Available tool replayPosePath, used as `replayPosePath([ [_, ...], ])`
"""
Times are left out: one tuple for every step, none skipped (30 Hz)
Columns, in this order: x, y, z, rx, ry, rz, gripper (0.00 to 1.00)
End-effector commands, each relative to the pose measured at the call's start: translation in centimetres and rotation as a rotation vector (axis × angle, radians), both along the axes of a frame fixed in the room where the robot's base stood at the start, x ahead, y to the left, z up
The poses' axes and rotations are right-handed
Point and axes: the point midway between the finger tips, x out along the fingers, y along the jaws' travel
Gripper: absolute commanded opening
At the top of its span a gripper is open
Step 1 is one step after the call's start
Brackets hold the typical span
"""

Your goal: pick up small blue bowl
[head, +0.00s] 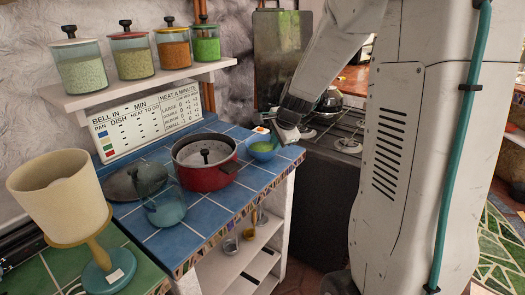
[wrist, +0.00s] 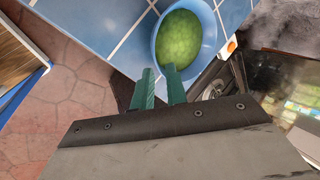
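The small blue bowl (head: 263,155) sits on the blue-tiled counter near its right front edge and holds something green. In the wrist view the bowl (wrist: 158,45) is at the top, just beyond my fingertips. My gripper (wrist: 159,70) has two green fingers with a narrow gap between them. The left finger is outside the bowl; the right fingertip overlaps its near rim. In the head view my gripper (head: 283,134) points down at the bowl's right side and hides part of it. I cannot tell whether the fingers touch the bowl.
A red pot (head: 205,178) stands left of the bowl, with a blue glass vessel (head: 165,210) and a dark lid (head: 122,184) further left. A white shelf (head: 145,88) with several jars hangs above. A dark stove (head: 335,140) adjoins at right. A lamp (head: 60,185) stands front left.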

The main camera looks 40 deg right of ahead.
Motion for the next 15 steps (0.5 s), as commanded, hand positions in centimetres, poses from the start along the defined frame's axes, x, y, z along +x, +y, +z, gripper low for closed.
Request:
replayPosePath([
  [0.3,-0.1,-0.6,0.001,0.001,-0.004,0.14],
  [0.5,-0.1,-0.9,0.003,0.001,-0.004,0.14],
  [0.7,-0.1,-1.3,0.003,0.002,-0.004,0.14],
  [0.8,-0.1,-1.6,0.002,0.002,-0.003,0.14],
  [1.0,-0.1,-1.8,0.000,0.001,-0.002,0.14],
  [1.2,-0.1,-2.3,0.001,0.002,-0.002,0.14],
  [1.3,-0.1,-2.6,0.002,0.002,-0.003,0.14],
  [1.5,0.0,-2.9,0.001,0.002,-0.002,0.14],
  [1.7,0.0,-3.5,0.001,0.003,-0.001,0.14],
  [1.9,0.1,-3.9,0.001,0.003,-0.002,0.14],
  [2.1,0.1,-4.4,0.002,0.004,0.000,0.14],
  [2.4,0.2,-5.0,0.001,0.004,-0.001,0.14],
  [2.6,0.1,-5.3,0.001,0.003,-0.001,0.14],
  [2.8,0.1,-5.6,0.002,0.002,0.000,0.14],
  [3.0,0.1,-6.0,0.002,0.003,0.000,0.14],
])
